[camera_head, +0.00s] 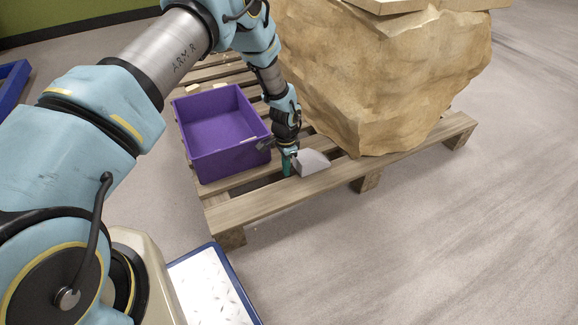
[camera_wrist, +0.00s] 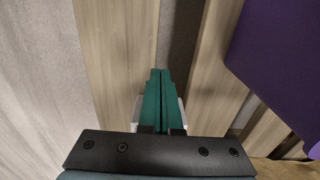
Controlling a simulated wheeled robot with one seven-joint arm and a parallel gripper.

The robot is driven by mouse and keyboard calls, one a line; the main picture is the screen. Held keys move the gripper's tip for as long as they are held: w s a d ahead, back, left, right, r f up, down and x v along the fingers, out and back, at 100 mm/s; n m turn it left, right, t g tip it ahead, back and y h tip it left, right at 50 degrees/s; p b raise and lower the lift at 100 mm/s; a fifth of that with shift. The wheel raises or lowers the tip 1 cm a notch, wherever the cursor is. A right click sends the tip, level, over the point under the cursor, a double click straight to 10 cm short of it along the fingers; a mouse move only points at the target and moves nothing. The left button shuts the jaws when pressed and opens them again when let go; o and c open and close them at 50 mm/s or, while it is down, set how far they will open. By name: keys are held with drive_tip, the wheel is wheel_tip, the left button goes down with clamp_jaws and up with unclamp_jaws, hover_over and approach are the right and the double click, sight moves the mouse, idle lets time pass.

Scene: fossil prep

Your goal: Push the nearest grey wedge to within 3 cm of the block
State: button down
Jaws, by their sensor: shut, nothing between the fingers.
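The grey wedge (camera_head: 313,162) lies on the front board of the wooden pallet (camera_head: 250,208). The block is a big tan rock (camera_head: 385,85) on the same pallet, to the right of and behind the wedge. A small gap shows between wedge and block. My gripper (camera_head: 287,172) points down at the wedge's left side, opposite the block, with its green fingers shut and empty. I cannot tell if they touch the wedge. In the wrist view the shut fingers (camera_wrist: 160,76) hide most of a pale grey shape behind them, likely the wedge.
A purple bin (camera_head: 207,165) stands on the pallet to the left of my gripper; its side shows in the wrist view (camera_wrist: 280,60). Open gaps run between the pallet boards. A blue bin (camera_head: 10,85) is at far left.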

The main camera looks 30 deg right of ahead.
wheel_tip(320, 180, up, 10)
drive_tip(key=p, duration=0.3)
drive_tip(key=w+a+r+n, duration=0.4)
drive_tip(key=a+r, duration=0.5)
drive_tip(key=a, duration=0.2)
drive_tip(key=w+a+r+n, duration=0.4)
drive_tip(key=a+r, duration=0.5)
drive_tip(key=a, duration=0.1)
drive_tip(key=s+a+r+n+t, duration=0.1)
drive_tip(key=s+a+r+n, duration=0.25)
drive_tip(key=a, duration=0.45)
drive_tip(key=s+a+r+n, duration=0.3)
drive_tip(key=s+a+r, duration=0.1)
drive_tip(key=a, duration=0.3)
drive_tip(key=s+a+r+n+t, duration=0.1)
drive_tip(key=s+a+r+n, duration=0.25)
drive_tip(key=a, duration=0.45)
wheel_tip(320, 180, up, 37)
drive_tip(key=p, duration=3.6)
drive_tip(key=shift+w+d+f, duration=0.15)
drive_tip(key=shift+w+d, duration=0.2)
